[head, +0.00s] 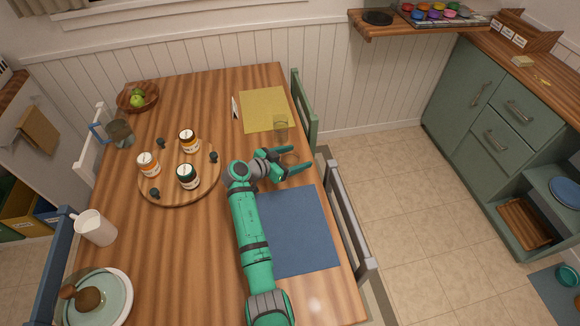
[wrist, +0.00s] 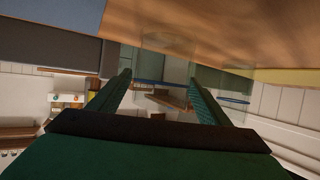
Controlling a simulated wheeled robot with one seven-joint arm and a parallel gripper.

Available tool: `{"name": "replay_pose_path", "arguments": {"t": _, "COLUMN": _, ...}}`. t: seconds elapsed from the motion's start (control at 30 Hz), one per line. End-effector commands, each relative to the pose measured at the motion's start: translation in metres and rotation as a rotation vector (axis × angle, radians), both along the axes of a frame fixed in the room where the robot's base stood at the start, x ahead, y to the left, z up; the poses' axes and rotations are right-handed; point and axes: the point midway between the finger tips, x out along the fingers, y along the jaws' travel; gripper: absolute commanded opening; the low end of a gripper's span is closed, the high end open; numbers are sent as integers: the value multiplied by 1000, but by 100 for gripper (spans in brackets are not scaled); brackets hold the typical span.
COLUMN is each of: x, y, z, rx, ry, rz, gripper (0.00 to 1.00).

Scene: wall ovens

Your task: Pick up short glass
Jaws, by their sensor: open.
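A clear glass (head: 280,128) stands upright near the right edge of the wooden table, by the yellow placemat. My green gripper (head: 296,160) is low over the table, just nearer than this glass, with its fingers spread. A faint round clear shape shows by the fingers in the head view; I cannot tell whether it is a second, shorter glass. In the wrist view the table is at the top, and a see-through glass (wrist: 160,62) shows ahead of and between the two open fingers of my gripper (wrist: 159,78). The fingers do not visibly press on it.
The table (head: 215,240) also holds a yellow placemat (head: 264,108), a blue placemat (head: 295,232), a round wooden tray (head: 208,180) with jars, a pitcher (head: 120,133), a white jug (head: 96,228) and a fruit bowl (head: 138,96). Chairs (head: 349,222) line the right edge.

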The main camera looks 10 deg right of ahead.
Motion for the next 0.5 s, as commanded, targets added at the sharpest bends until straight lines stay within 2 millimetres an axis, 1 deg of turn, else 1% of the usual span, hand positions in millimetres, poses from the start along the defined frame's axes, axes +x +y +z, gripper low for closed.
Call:
{"name": "replay_pose_path", "arguments": {"t": 0.03, "x": 3, "y": -5, "z": -2, "rx": 0, "ry": 0, "rz": -1, "gripper": 71}}
{"name": "replay_pose_path", "arguments": {"t": 0.13, "x": 5, "y": -10, "z": -4, "rx": 0, "ry": 0, "rz": 0, "gripper": 71}}
{"name": "replay_pose_path", "arguments": {"t": 0.37, "x": 6, "y": -10, "z": -5, "rx": 0, "ry": -1, "rz": 2, "gripper": 71}}
{"name": "replay_pose_path", "arguments": {"t": 0.4, "x": 6, "y": -10, "z": -5, "rx": 0, "ry": -1, "rz": 2, "gripper": 66}}
{"name": "replay_pose_path", "arguments": {"t": 0.43, "x": 6, "y": -10, "z": -5, "rx": 0, "ry": -1, "rz": 2, "gripper": 59}}
{"name": "replay_pose_path", "arguments": {"t": 0.47, "x": 6, "y": -10, "z": -5, "rx": 0, "ry": -1, "rz": 2, "gripper": 52}}
{"name": "replay_pose_path", "arguments": {"t": 0.5, "x": 6, "y": -10, "z": -5, "rx": 0, "ry": 0, "rz": 2, "gripper": 42}}
